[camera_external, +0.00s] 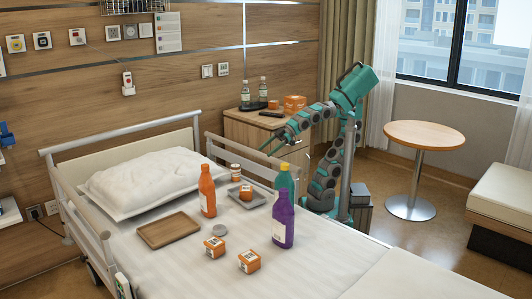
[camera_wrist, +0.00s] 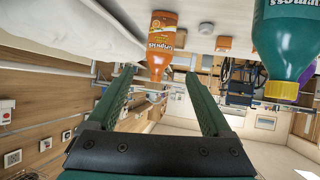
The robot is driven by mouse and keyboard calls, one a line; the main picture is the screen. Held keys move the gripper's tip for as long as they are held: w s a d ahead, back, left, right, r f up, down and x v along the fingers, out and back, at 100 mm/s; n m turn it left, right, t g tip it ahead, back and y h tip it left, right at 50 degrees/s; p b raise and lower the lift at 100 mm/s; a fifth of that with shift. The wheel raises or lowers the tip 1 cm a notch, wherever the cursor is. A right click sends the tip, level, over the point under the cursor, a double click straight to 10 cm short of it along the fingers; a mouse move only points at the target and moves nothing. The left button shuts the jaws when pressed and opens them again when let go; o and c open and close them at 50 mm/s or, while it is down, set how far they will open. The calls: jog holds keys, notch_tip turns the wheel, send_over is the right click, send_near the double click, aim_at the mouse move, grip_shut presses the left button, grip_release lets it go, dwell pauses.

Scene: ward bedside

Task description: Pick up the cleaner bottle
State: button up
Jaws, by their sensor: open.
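Three bottles stand upright on the bed: an orange one (camera_external: 207,192), a green one (camera_external: 284,180) and a purple one (camera_external: 283,222). I cannot tell which is the cleaner. My gripper (camera_external: 268,149) is open and empty, raised near the bed's far rail and pointing over the bed. The wrist view is upside down. There the orange bottle (camera_wrist: 162,38) appears beyond the fingertips, between my open fingers (camera_wrist: 158,84), apart from them. The green bottle (camera_wrist: 284,40), with a yellow cap, is close at the right, partly hiding the purple one (camera_wrist: 311,72).
A grey tray (camera_external: 262,199) with an orange box, a jar (camera_external: 235,172), a brown tray (camera_external: 151,240), a grey disc (camera_external: 220,229) and two orange boxes (camera_external: 214,247) (camera_external: 249,261) are on the bed. The bed rail (camera_external: 243,158) runs below my gripper. A bedside cabinet (camera_external: 243,127) stands behind.

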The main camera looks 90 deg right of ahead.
jog(key=s+a+r+n+y, duration=0.2)
jog(key=s+a+n+y, duration=0.1)
jog(key=s+a, duration=0.4)
jog(key=n+g+y, duration=0.2)
send_near(283, 169)
jog(key=w+a, duration=0.1)
jog(key=w, duration=0.1)
jog(key=shift+m, duration=0.4)
jog(key=shift+s+f+b+x, duration=0.15)
jog(key=shift+b+x, duration=0.6)
jog(key=shift+x, duration=0.8)
jog(key=shift+s+f+b+x, duration=0.15)
jog(key=shift+b+x, duration=0.6)
jog(key=shift+x, duration=0.8)
jog(key=shift+s+f+b+x, duration=0.1)
jog(key=shift+b+x, duration=0.65)
jog(key=shift+x, duration=0.8)
jog(key=shift+a, duration=0.1)
grip_shut()
